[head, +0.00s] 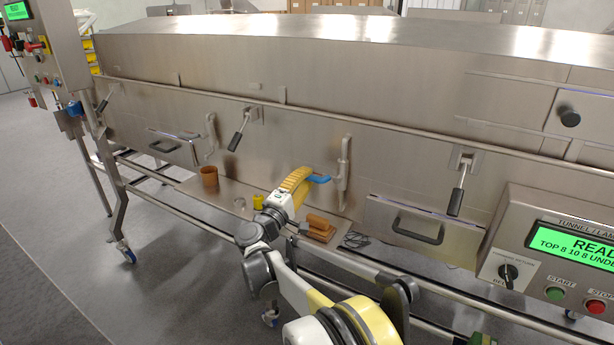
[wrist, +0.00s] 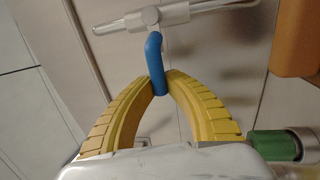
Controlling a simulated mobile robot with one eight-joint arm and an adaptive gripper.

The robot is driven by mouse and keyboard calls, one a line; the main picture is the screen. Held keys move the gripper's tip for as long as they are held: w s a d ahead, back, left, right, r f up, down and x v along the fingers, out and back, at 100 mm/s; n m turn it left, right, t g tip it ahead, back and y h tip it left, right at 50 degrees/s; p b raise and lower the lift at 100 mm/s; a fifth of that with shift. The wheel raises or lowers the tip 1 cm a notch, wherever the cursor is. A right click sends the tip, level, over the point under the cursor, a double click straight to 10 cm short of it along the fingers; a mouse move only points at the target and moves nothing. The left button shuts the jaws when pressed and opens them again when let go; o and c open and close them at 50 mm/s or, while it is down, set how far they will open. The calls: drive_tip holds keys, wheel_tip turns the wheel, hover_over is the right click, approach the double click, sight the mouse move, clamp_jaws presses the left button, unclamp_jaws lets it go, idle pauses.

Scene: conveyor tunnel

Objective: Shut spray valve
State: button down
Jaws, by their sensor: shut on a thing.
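The spray valve is a short blue lever (head: 319,179) on a vertical metal pipe (head: 344,165) on the tunnel's front panel. In the head view the lever points left from the pipe, roughly level. In the wrist view the blue lever (wrist: 155,65) stands across the pipe (wrist: 200,16), roughly square to it. My gripper (head: 306,176), with yellow ribbed fingers, is shut on the lever's free end. The wrist view shows both fingertips (wrist: 160,84) meeting around it.
Below the valve a shelf holds a brown block (head: 318,226), a brown cup (head: 209,176) and a small yellow item (head: 258,201). A similar pipe (head: 210,133) is further left. Black-handled levers (head: 239,132), a drawer handle (head: 418,231) and the control panel (head: 560,262) protrude nearby.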

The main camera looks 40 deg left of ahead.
drive_tip(key=shift+f, duration=0.1)
drive_tip(key=c, duration=1.4)
unclamp_jaws()
drive_tip(key=v, duration=1.2)
drive_tip(key=shift+s, duration=0.1)
